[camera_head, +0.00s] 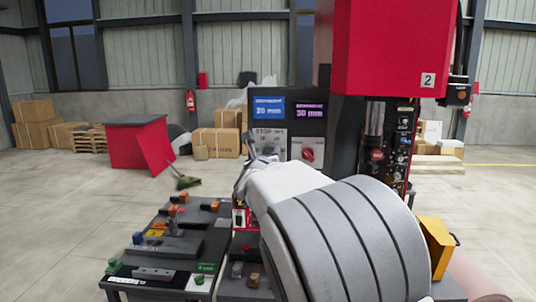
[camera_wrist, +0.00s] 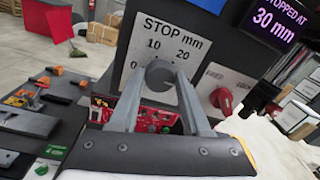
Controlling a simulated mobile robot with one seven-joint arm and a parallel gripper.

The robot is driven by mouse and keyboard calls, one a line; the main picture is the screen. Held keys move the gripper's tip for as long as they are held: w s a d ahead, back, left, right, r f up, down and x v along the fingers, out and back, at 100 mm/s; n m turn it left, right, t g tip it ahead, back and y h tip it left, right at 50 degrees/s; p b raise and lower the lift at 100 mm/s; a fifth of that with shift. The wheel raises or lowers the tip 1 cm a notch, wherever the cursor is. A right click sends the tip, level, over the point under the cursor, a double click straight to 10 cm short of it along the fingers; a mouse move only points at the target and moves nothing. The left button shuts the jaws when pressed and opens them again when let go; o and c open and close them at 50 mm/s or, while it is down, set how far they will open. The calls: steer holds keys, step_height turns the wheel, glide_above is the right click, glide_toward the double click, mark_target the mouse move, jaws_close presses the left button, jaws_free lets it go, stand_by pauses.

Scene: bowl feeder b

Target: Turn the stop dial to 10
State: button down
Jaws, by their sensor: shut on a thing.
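The stop dial (camera_wrist: 159,69) is a round grey knob on a white plate (camera_wrist: 139,37) marked STOP mm, with 0, 10 and 20 readable around it. My gripper (camera_wrist: 160,80) reaches up to the panel, its two grey fingers shut on the dial, one on each side. The dial's pointer cannot be made out. In the head view, my arm and gripper (camera_head: 256,158) hide the dial, and only part of the STOP plate (camera_head: 268,138) shows. The purple screen (camera_wrist: 272,22) reads STOPPED AT 30 mm. The blue screen (camera_head: 269,108) reads 20 mm.
A red rotary switch (camera_wrist: 222,99) sits on the panel right of the dial, close to the right finger. A tall red machine head (camera_head: 385,45) stands at the right. A dark bench (camera_head: 190,245) with small parts lies at the left. Open floor lies beyond it.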

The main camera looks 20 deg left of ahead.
steer(key=shift+n, duration=0.3)
steer(key=n+b, duration=0.2)
steer(key=shift+f+n, duration=0.15)
steer(key=shift+n, duration=0.15)
steer(key=n+b, duration=0.1)
steer(key=n, duration=0.1)
steer(key=shift+n, duration=0.4)
steer(key=n, duration=0.6)
steer(key=shift+n+y+b, duration=0.3)
steer(key=shift+y+b, duration=0.1)
steer(key=n, duration=0.5)
steer(key=shift+n+y, duration=0.3)
steer(key=shift+n, duration=0.1)
steer(key=n+p, duration=0.1)
steer(key=n, duration=0.5)
steer(key=shift+f+p, duration=0.15)
steer(key=shift+p, duration=0.25)
steer(key=shift+n, duration=0.3)
